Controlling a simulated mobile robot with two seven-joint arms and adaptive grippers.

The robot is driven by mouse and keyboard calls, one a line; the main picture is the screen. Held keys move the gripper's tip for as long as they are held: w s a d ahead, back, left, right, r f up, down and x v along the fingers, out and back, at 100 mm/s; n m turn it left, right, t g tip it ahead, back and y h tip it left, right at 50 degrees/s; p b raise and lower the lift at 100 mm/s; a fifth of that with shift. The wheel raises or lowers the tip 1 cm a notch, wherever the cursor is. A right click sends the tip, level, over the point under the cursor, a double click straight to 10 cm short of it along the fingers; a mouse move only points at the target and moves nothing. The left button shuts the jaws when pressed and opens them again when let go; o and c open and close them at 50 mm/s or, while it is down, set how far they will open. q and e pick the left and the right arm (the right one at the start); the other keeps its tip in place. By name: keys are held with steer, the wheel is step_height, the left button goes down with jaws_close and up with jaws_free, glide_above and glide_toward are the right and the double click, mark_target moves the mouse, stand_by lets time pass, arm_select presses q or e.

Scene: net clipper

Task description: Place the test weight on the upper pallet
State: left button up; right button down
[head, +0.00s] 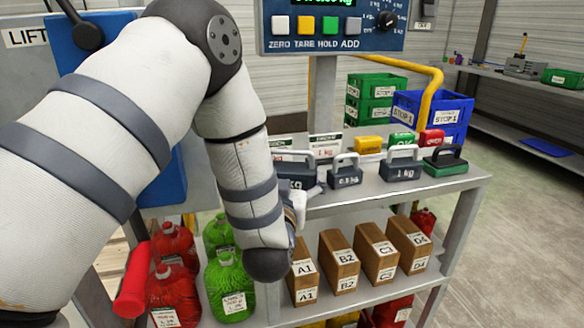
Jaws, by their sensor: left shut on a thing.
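My left arm comes in from the left and reaches down to the shelf unit. My left gripper (312,193) is mostly hidden behind its own wrist, and is shut at the dark grey test weight (298,170) marked "kg". The weight is at the left of the unit's top shelf; its number is partly hidden, and I cannot tell whether it is lifted. A smaller weight (345,173) and a 1 kg weight (402,166) stand to its right. No upper pallet can be made out clearly. My right gripper is not in view.
Below the top shelf (440,184) stand several brown boxes (339,262), with red jugs (174,292) and green jugs (230,287) to their left. A scale panel (333,30) rises behind. Blue crates (433,115) stand at the back. The floor (530,220) at right is clear.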

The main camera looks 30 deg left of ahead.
arm_select(q)
steer(key=o, duration=1.5)
steer(key=shift+o, duration=0.9)
steer(key=shift+s, duration=0.1)
steer(key=shift+r, duration=0.15)
